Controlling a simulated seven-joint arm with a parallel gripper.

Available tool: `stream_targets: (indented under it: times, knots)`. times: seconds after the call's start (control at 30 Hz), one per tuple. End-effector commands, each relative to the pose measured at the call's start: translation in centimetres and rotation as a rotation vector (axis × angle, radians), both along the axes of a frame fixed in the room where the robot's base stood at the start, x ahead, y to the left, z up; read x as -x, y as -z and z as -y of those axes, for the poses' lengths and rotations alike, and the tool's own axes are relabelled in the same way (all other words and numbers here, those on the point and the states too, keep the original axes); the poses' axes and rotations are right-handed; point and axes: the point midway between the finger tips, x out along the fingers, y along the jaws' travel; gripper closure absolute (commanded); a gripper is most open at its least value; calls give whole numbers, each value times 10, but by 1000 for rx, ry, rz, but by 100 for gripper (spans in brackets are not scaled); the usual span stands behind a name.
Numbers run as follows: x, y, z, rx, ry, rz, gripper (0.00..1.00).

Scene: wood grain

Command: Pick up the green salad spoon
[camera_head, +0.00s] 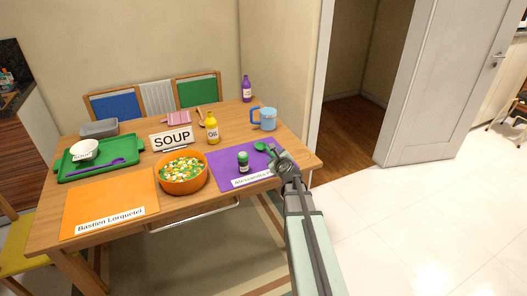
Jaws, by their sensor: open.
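The green salad spoon (261,146) lies on the purple placemat (228,174), toward its back right part. Only its rounded green end shows clearly; the rest seems hidden behind my gripper. My gripper (274,157) is open at the right edge of the purple placemat, just right of and in front of the spoon's visible end. I cannot tell whether it touches the spoon.
The orange placemat (105,197) is mostly bare.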

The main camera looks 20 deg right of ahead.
Motion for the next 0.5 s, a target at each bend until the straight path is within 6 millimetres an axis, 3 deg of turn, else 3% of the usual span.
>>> stream_targets:
  times: [0.03,0.27,0.5]
  knots:
    - [-9,3,2,0,0,0,54]
    - [-18,7,3,0,0,0,54]
    - [-44,17,4,0,-1,-1,54]
